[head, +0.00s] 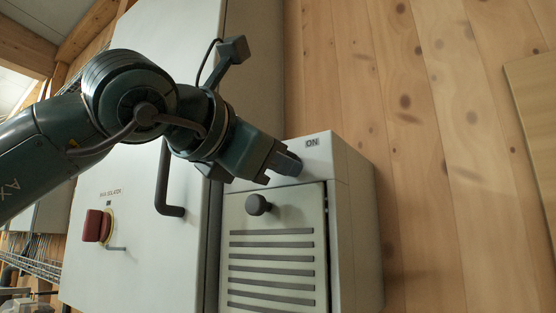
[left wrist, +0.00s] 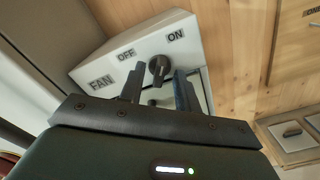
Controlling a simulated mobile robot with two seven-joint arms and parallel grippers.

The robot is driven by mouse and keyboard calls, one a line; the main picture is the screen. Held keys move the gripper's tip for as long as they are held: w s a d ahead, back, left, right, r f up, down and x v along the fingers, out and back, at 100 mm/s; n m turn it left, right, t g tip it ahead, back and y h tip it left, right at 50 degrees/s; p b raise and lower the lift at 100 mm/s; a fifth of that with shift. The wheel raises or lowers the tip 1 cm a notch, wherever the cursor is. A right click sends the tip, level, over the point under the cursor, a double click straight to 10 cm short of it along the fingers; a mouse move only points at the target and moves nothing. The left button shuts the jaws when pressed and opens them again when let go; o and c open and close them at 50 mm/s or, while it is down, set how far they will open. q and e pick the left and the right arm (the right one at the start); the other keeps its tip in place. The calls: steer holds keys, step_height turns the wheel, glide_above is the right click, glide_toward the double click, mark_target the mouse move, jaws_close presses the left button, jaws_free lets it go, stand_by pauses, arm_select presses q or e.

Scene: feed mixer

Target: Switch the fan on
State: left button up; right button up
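The fan switch is a dark knob (left wrist: 158,68) on a pale grey box (head: 355,215). In the left wrist view the box face carries the labels FAN, OFF and ON, with the knob between OFF and ON. My left gripper (head: 278,166) is at the upper front of this box, just left of the ON label (head: 312,142), and hides most of the switch in the head view. In the left wrist view the left gripper (left wrist: 158,90) is open, its fingers apart on either side of the knob. Contact cannot be told. My right gripper is not in view.
Below the switch is a slatted panel (head: 272,262) with a round black knob (head: 258,205). To the left stands a tall grey cabinet with a handle (head: 167,182) and a red isolator switch (head: 97,226). A wooden wall (head: 440,150) is at the right.

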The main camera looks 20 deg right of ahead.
arm_select(q)
steer(key=b+v, duration=0.2)
steer(key=v, duration=1)
steer(key=shift+b, duration=0.3)
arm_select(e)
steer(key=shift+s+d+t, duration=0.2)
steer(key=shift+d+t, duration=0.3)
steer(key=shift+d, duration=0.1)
arm_select(q)
steer(key=shift+s+r, duration=0.1)
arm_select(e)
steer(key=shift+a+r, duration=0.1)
